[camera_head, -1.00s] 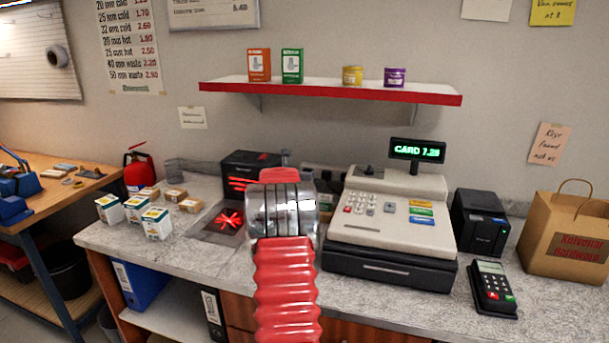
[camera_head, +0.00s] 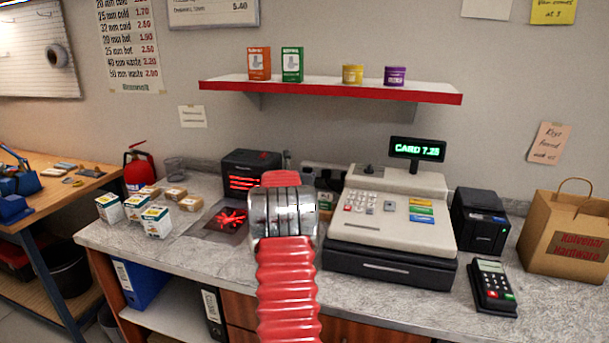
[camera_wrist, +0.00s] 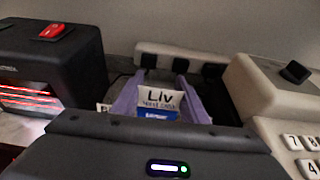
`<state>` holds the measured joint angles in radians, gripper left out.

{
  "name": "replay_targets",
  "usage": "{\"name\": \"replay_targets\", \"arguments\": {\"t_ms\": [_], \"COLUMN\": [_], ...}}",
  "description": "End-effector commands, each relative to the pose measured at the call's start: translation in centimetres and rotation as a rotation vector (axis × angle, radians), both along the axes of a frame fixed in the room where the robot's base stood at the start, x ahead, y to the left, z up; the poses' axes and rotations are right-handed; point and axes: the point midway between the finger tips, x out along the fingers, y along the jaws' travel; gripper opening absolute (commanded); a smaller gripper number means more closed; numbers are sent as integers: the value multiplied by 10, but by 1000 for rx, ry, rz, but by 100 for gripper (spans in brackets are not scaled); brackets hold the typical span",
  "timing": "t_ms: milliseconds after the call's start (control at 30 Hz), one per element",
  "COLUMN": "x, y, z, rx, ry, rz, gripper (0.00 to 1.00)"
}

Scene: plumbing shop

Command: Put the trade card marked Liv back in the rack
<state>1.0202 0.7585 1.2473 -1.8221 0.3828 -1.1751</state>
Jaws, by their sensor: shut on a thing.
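The trade card marked Liv (camera_wrist: 160,99) is white with a blue lower band and stands upright in the wrist view. My gripper (camera_wrist: 160,108) has pale lilac fingers on either side of the card and is shut on it. The dark gripper body hides the card's lower part. Another white card edge (camera_wrist: 103,107) with a dark letter shows low to the left, mostly hidden. In the head view my own arm hides the gripper and the held card. I cannot make out the rack clearly in either view.
A white socket strip (camera_wrist: 180,62) runs behind. Small boxes (camera_head: 156,222) stand left on the counter; a card terminal (camera_head: 492,287) and paper bag (camera_head: 566,235) stand right.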

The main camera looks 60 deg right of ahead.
Motion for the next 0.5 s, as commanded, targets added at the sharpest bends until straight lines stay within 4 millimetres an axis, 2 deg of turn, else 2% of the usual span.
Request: {"name": "replay_targets", "arguments": {"t_ms": [500], "x": [2], "y": [-13], "z": [-12], "rx": [-1], "ry": [-1], "rz": [0], "gripper": [13]}}
